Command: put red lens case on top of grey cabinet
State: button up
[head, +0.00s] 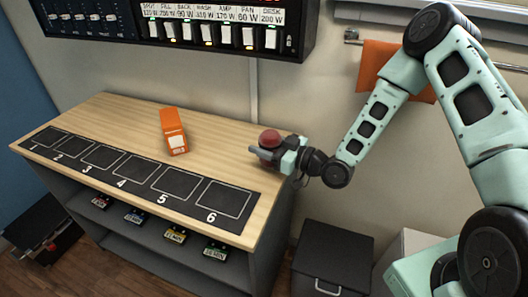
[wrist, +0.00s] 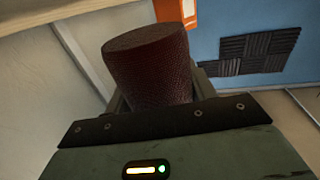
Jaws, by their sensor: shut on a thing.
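The red lens case (head: 270,138) is a round, dark red piece held in my gripper (head: 268,149) at the right end of the wooden bench. In the wrist view the case (wrist: 150,62) stands up as a leathery cylinder between the fingers, which are mostly hidden behind it. My gripper is shut on it. The head view does not show clearly whether the case touches the bench top. The grey cabinet (head: 335,243), dark with a flat bare top and a handle in front, stands on the floor right of the bench, below my gripper.
The bench (head: 105,108) carries an orange box (head: 173,130) and a black strip of numbered squares (head: 130,175). Small labelled items sit on the shelf below. A pale unit (head: 405,247) stands right of the cabinet. A switch panel (head: 215,28) and an orange cloth (head: 375,65) are on the wall.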

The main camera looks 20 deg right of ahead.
jog(key=shift+f, duration=1.6)
jog(key=shift+f, duration=0.15)
jog(key=o, duration=1.2)
jog(key=shift+r, duration=0.2)
jog(key=shift+s+d+f, duration=0.1)
jog(key=shift+s+d, duration=0.15)
jog(key=shift+d, duration=0.05)
jog(key=b+v, duration=0.2)
jog(key=v, duration=0.9)
jog(key=shift+s, duration=0.15)
